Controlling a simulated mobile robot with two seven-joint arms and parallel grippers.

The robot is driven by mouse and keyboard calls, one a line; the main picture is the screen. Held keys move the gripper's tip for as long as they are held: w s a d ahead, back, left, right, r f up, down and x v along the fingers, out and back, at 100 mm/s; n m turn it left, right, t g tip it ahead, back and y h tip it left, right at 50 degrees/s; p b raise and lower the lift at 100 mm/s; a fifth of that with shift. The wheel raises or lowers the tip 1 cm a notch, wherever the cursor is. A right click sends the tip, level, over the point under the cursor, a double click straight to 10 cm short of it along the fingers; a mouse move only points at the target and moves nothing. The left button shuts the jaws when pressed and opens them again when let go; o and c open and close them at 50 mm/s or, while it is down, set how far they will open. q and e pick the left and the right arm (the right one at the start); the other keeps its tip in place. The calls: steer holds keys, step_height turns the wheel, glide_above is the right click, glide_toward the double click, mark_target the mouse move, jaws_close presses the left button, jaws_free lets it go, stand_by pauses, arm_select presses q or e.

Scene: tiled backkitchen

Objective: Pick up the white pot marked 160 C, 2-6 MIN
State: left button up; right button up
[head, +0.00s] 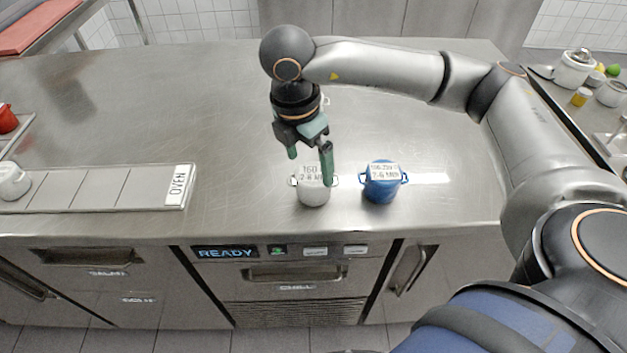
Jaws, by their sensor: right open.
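The white pot (314,190) marked 160 with 2-6 MIN below stands upright near the front edge of the steel counter. Its small handles show at both sides, and its label is partly covered by a finger. My right gripper (309,160) comes down over the pot from behind, with its two green fingers apart. One finger is in front of the pot's upper right part, and the other is to the upper left. I cannot tell whether they touch it. My left gripper is not in view.
A blue pot (382,184) with a white label stands close to the right. A grey tray (110,188) marked OVEN lies at the left, with another white pot (13,181) at its far left end. The counter (170,110) behind is largely clear.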

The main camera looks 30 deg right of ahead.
mark_target(313, 174)
steer(key=shift+w+d+f+p, duration=0.1)
steer(key=shift+d+f+p, duration=0.15)
steer(key=shift+f, duration=0.85)
steer(key=shift+w+d+f+p, duration=0.1)
steer(key=shift+d+f, duration=0.2)
steer(key=shift+f, duration=0.75)
steer(key=shift+w+d+f+p, duration=0.1)
steer(key=shift+d+f+p, duration=0.15)
steer(key=shift+f, duration=0.85)
steer(key=c, duration=1.4)
steer(key=shift+r, duration=0.1)
